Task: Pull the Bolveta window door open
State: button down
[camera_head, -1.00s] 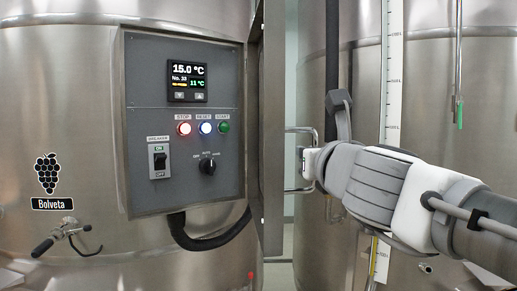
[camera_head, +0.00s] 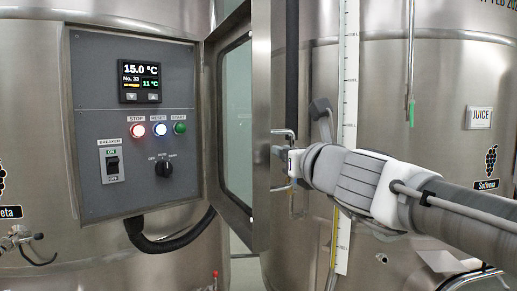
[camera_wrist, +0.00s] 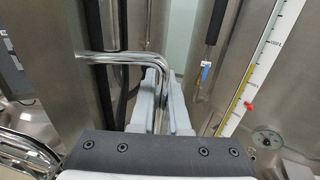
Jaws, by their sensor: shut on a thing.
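The Bolveta window door (camera_head: 262,125) stands open at the right side of the grey control box (camera_head: 95,190), swung out toward me. Its window pane (camera_head: 237,120) shows at a steep angle. A bent steel bar handle (camera_head: 278,132) sticks out on the door's far right side; it also shows in the wrist view (camera_wrist: 100,57). My gripper (camera_head: 287,162) is at this handle, and in the wrist view its two pale fingers (camera_wrist: 157,88) are shut around the handle's upright part. The Bolveta label (camera_head: 10,212) is cut off at the left edge.
The box front has a display (camera_head: 141,82), lit buttons, a breaker switch (camera_head: 112,165) and a knob (camera_head: 163,168). A black hose (camera_head: 165,240) hangs below. The Solivena vat (camera_head: 440,100) with a level scale (camera_head: 348,100) stands behind my arm at right.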

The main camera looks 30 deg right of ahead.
jog(key=shift+w+d+r+n+y+p, duration=0.2)
jog(key=shift+w+d+n+y+p, duration=0.25)
jog(key=shift+d+y+p, duration=0.3)
jog(key=shift+d+f, duration=0.1)
jog(key=shift+d, duration=0.05)
dwell(0.3)
jog(key=c, duration=1.2)
grip_release()
jog(key=s+p, duration=0.1)
jog(key=s, duration=0.4)
jog(key=s+p, duration=0.2)
jog(key=s, duration=0.4)
jog(key=s+a+p, duration=0.1)
jog(key=s, duration=0.5)
jog(key=shift+s+f+p, duration=0.1)
jog(key=shift+s+p, duration=0.05)
jog(key=shift+p, duration=0.2)
